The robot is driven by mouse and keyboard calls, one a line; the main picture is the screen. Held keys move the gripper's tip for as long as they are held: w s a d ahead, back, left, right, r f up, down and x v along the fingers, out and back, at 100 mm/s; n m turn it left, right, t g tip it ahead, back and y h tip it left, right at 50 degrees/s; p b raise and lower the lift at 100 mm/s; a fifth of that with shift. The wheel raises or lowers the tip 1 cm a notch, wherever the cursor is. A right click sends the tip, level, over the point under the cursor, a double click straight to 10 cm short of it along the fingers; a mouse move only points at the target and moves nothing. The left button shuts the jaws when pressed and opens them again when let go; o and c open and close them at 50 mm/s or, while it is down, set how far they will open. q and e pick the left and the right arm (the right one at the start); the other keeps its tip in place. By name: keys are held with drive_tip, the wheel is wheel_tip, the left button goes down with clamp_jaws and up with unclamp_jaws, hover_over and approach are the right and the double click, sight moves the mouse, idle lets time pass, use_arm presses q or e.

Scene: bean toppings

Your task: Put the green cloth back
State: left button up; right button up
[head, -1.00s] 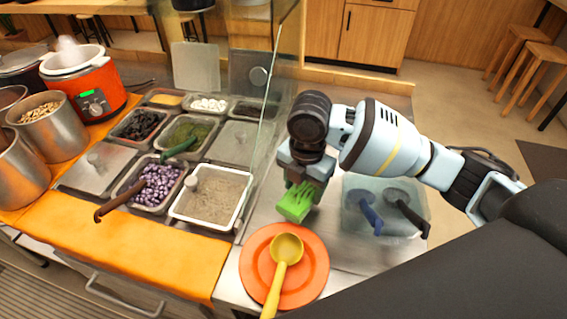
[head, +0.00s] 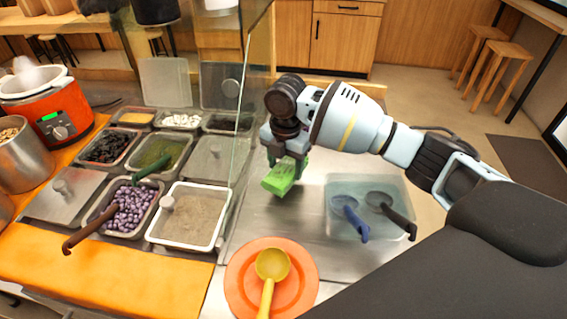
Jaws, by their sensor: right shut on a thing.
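The green cloth (head: 279,177) is a small bright green piece hanging below my right gripper (head: 287,158). The right gripper is shut on the cloth and holds it over the steel counter, above and beyond the orange plate. The fingertips are partly hidden behind the cloth and the wrist. My left gripper is not in view.
An orange plate (head: 240,287) with a yellow ladle (head: 270,265) is at the front. A clear bin (head: 341,186) with blue and black ladles stands right. A glass panel (head: 245,110) separates the topping trays at left. The steel counter (head: 292,222) is bare between plate and bin.

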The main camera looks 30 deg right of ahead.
sight(285, 163)
drive_tip(key=shift+w+d+f+b, duration=0.1)
drive_tip(key=shift+w+d, duration=0.25)
drive_tip(key=shift+w, duration=0.35)
drive_tip(key=shift+w+d+f+b, duration=0.1)
drive_tip(key=shift+w+d, duration=0.25)
drive_tip(key=shift+w, duration=0.35)
drive_tip(key=shift+w+d+b, duration=0.1)
drive_tip(key=shift+w+d, duration=0.25)
drive_tip(key=shift+w, duration=0.35)
drive_tip(key=shift+f, duration=0.1)
drive_tip(key=shift+f, duration=1.65)
drive_tip(key=shift+f, duration=0.15)
drive_tip(key=o, duration=0.9)
wheel_tip(285, 163, up, 12)
drive_tip(key=shift+r, duration=0.15)
